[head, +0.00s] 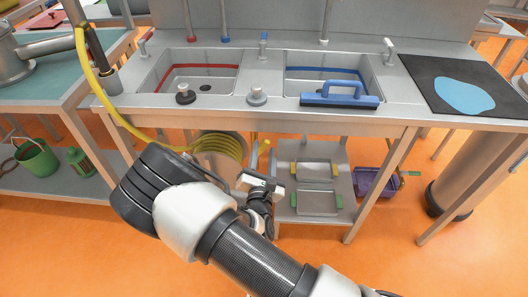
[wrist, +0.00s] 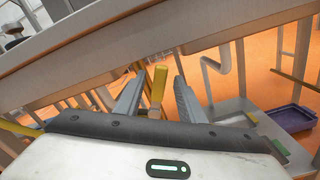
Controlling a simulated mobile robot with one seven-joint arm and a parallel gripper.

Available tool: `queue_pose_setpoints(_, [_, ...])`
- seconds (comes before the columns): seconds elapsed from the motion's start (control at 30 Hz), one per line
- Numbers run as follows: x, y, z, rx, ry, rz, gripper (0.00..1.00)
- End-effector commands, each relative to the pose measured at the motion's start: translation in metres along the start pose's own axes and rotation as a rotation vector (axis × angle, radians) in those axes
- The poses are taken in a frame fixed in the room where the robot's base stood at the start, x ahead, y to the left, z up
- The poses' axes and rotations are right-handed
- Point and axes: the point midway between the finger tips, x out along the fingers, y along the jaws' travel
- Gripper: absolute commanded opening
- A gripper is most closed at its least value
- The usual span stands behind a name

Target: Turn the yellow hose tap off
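The yellow hose tap's handle (wrist: 159,83) stands between the two fingers of my gripper (wrist: 158,88) in the wrist view. The fingers are apart, with a gap on each side of the handle, so my gripper is open. A tan part shows just below the handle; the rest of the tap is hidden behind my gripper. In the head view, my gripper (head: 263,160) is under the front edge of the sink bench, just right of the coiled yellow hose (head: 222,146). Small yellow bits show near its fingertips.
The steel sink bench (head: 280,114) runs directly above my gripper. A lower shelf (head: 332,170) holds trays with green and yellow handles. A purple crate (head: 376,183) sits to the right. A blue-handled tool (head: 340,98) lies at the bench's front edge. Orange floor is clear in front.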

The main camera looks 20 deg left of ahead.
Motion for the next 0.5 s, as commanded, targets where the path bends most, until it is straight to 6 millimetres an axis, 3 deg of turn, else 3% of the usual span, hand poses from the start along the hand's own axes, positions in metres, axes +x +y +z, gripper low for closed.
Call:
queue_pose_setpoints(0.4, [0.0097, -0.0003, 0.0005, -0.001, 0.0, -0.001, 0.36])
queue_pose_setpoints(0.5, [0.0095, -0.0003, 0.0005, -0.001, 0.0, -0.001, 0.19])
